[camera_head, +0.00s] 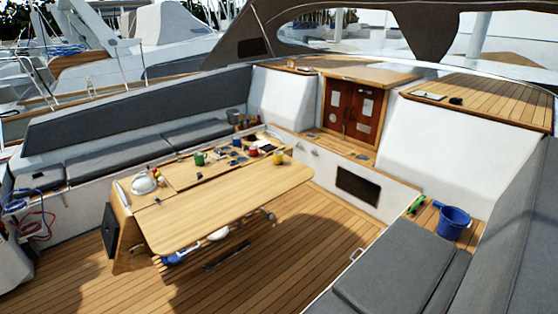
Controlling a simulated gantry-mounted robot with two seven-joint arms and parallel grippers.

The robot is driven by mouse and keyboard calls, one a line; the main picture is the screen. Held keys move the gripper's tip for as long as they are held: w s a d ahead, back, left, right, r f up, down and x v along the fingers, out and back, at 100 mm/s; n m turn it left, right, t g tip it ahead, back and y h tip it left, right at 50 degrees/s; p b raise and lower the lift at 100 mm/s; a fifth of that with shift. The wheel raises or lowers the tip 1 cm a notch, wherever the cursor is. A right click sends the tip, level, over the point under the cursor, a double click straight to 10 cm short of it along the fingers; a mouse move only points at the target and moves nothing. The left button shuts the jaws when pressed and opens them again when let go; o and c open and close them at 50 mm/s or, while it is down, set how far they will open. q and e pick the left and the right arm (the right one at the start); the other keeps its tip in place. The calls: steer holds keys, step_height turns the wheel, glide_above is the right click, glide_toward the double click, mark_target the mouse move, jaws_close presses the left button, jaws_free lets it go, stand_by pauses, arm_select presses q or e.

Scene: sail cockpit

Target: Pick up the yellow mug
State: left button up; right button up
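The yellow mug (278,157) stands upright, small in the view, on the far right part of the wooden cockpit table (215,210), near its right end. A red mug (253,150) is just to its left and a green mug (199,159) is farther left. Neither of my grippers shows in the head view, and nothing is seen touching the yellow mug.
A silver domed object (144,184) sits at the table's left end. Several small items lie along the table's far side. Grey bench cushions (400,265) flank the table. A blue bucket (453,222) stands at right. The table's near half is clear.

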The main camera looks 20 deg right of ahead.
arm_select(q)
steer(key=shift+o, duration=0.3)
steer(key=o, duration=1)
